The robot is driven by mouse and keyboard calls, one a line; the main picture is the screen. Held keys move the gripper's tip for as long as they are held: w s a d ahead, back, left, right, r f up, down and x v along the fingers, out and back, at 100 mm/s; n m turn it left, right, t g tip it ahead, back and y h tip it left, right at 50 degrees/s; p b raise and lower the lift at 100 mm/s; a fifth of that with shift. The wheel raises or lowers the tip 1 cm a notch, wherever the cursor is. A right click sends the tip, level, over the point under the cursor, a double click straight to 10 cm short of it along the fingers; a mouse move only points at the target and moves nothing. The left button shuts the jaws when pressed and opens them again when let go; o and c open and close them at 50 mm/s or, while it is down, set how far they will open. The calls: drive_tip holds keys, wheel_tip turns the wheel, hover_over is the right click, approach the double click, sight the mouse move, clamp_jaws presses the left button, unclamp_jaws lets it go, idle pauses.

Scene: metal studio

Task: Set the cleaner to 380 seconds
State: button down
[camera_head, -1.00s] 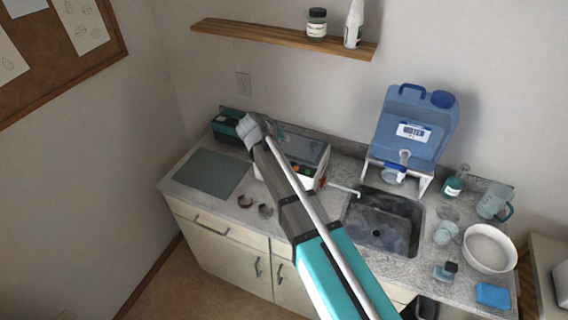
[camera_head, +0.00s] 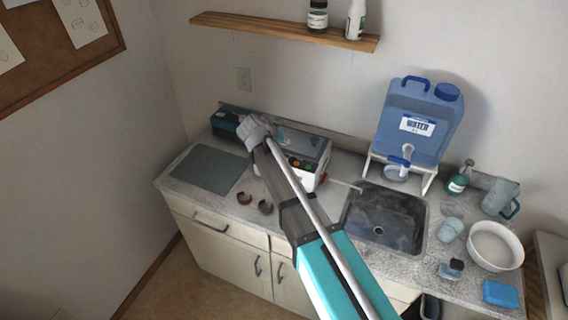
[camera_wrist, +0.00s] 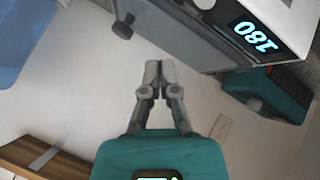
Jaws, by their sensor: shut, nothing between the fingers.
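The cleaner (camera_head: 308,148) is a pale box with a grey top at the back of the counter, partly hidden by my arm. Green and red buttons (camera_head: 300,163) show on its front. In the head view my wrist is above the cleaner's left end; the fingertips cannot be made out there.
A teal box (camera_head: 226,124) stands left of the cleaner, near my wrist. A grey mat (camera_head: 209,168) lies at the left. The sink (camera_head: 385,216) and blue water tank (camera_head: 418,116) are at the right. A wooden shelf (camera_head: 280,30) hangs above.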

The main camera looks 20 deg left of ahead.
sight(290, 157)
drive_tip(key=shift+f+b, duration=2.4)
drive_tip(key=shift+f, duration=0.35)
drive_tip(key=shift+f, duration=0.2)
drive_tip(key=shift+f+b, duration=0.2)
drive_tip(key=shift+b, duration=0.2)
drive_tip(key=shift+f+b, duration=0.3)
drive_tip(key=shift+r, duration=0.1)
idle(0.5)
drive_tip(key=shift+r+p, duration=0.65)
drive_tip(key=shift+p, duration=0.1)
wheel_tip(290, 157, up, 5)
drive_tip(key=p, duration=0.5)
